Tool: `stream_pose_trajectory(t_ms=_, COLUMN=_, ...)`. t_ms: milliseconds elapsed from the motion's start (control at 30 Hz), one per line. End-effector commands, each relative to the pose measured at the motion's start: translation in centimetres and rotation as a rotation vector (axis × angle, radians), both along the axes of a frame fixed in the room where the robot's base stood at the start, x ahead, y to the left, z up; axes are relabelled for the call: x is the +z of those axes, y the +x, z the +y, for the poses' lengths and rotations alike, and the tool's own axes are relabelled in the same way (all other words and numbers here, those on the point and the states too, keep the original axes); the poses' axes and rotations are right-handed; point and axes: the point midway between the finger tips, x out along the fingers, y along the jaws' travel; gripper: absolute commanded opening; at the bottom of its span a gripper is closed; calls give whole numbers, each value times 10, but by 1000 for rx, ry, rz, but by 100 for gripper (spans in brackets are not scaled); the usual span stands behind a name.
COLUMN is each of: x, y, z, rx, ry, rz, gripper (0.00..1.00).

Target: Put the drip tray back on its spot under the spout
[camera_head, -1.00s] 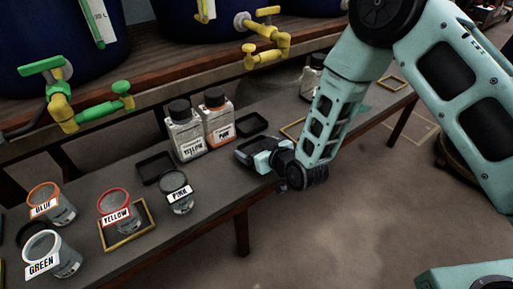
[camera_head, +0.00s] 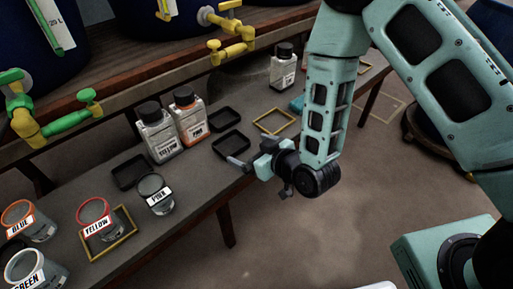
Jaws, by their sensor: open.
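Three shallow black trays rest on the grey bench. The nearest to my gripper (camera_head: 262,177) is a black tray (camera_head: 231,143) at the bench's front edge. Which one is the drip tray I cannot tell. My gripper is open, its fingers spread apart, at the front edge just right of the nearest tray; nothing shows between them. A yellow tap (camera_head: 231,45) and a green tap (camera_head: 47,117) project from the vats.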

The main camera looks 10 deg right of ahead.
Motion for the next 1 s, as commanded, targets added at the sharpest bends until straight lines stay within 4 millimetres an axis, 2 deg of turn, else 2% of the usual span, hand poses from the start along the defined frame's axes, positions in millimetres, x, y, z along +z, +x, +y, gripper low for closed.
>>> stream_pose_trajectory(t_ms=133, x=6, y=-12, z=-8, rx=0, ry=-1, rz=1, gripper=100)
stream_pose_trajectory(t_ms=367, x=10, y=-15, z=-9, rx=5, ry=-4, rz=8, gripper=100)
stream_pose_trajectory(t_ms=533, x=27, y=-18, z=3, rx=42, ry=-54, rz=105, gripper=100)
stream_pose_trajectory(t_ms=633, x=44, y=-28, z=9, rx=72, ry=-113, rz=209, gripper=100)
stream_pose_trajectory(t_ms=767, x=67, y=-52, z=9, rx=102, ry=-203, rz=356, gripper=100)
stream_pose_trajectory(t_ms=867, x=87, y=-78, z=4, rx=117, ry=-277, rz=469, gripper=100)
stream_pose_trajectory(t_ms=1000, x=117, y=-122, z=-12, rx=126, ry=-388, rz=621, gripper=100)
